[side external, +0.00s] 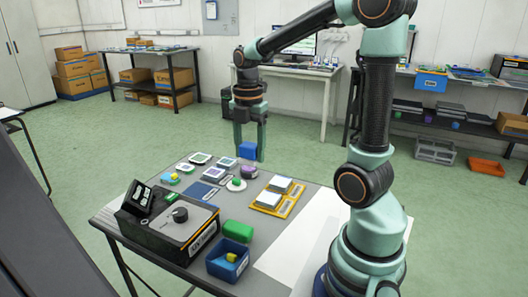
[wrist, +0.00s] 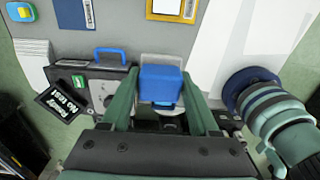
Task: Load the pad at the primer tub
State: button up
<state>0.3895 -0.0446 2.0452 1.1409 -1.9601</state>
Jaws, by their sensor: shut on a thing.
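My gripper (side external: 249,155) is held up above the far edge of the table. Its two teal fingers are shut on a blue block (side external: 248,149), which looks like the pad. In the wrist view the blue block (wrist: 160,82) sits between the fingers. On the table, a round white dish with a green top (side external: 236,184) and a purple object (side external: 248,172) stand near the far edge. I cannot tell which thing is the primer tub. The block's underside is hidden.
A black machine with a dial (side external: 172,226) and small screen stands at the table's near left. A blue bin (side external: 228,262) and green block (side external: 237,230) are beside it. A yellow tray (side external: 265,208) holds white pads. White sheets (side external: 300,245) lie on the right.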

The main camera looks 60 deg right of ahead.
jog(key=shift+c, duration=0.8)
jog(key=w+d+f, duration=0.3)
jog(key=w+d, duration=0.1)
jog(key=d, duration=0.3)
jog(key=w+d+f, duration=0.3)
jog(key=w+d, duration=0.1)
jog(key=d, duration=0.3)
jog(key=w+d+f, duration=0.4)
jog(key=d, duration=0.3)
jog(key=shift+w+d+f, duration=0.1)
jog(key=shift+w+d, duration=0.05)
jog(key=shift+w, duration=0.25)
jog(key=shift+f, duration=2.8)
jog(key=shift+f, duration=0.5)
notch_tip(320, 180, up, 7)
